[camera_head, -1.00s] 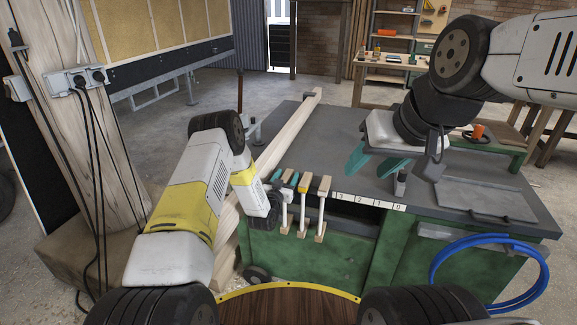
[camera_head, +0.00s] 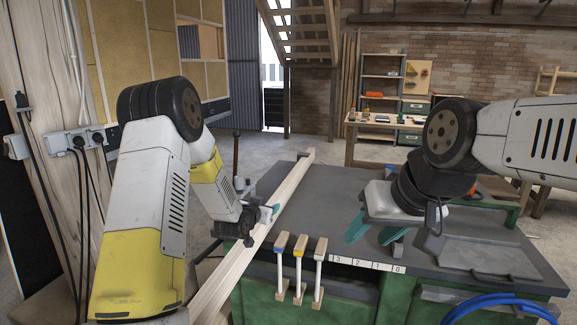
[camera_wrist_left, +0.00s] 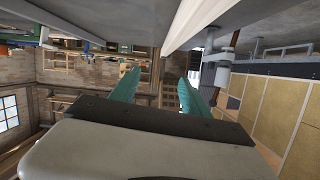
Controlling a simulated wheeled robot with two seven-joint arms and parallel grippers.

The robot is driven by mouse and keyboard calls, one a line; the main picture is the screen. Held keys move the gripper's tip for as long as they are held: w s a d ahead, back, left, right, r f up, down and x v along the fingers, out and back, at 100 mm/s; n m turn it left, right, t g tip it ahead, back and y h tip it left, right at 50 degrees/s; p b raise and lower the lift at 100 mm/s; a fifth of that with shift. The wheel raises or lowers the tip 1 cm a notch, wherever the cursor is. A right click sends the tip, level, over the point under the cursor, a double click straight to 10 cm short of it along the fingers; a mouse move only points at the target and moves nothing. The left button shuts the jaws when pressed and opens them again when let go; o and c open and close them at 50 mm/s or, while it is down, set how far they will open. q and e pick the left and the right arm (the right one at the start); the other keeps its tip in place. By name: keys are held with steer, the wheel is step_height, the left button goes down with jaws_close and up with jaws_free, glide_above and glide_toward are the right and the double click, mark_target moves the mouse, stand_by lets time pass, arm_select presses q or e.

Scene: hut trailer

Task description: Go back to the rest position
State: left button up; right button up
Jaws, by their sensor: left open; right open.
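One teal finger shows clearly there. In the left wrist view its two teal fingers (camera_wrist_left: 159,82) are apart, with nothing between them.
A grey tray (camera_head: 475,252) lies on the bench at right. A blue hose (camera_head: 500,303) hangs lower right. A post with sockets (camera_head: 75,140) stands at left.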

arm_select(q)
steer(key=s+a+r+n+g+y, duration=0.1)
steer(key=s+a+r+g, duration=0.15)
steer(key=s+r, duration=0.55)
steer(key=s+a+r+n+g+y, duration=0.1)
steer(key=s+a+r, duration=0.3)
steer(key=s+r, duration=0.35)
steer(key=s+r+n+g, duration=0.2)
steer(key=s+g, duration=0.2)
steer(key=s, duration=2.2)
steer(key=shift+s+a+r, duration=0.15)
steer(key=shift+a, duration=0.25)
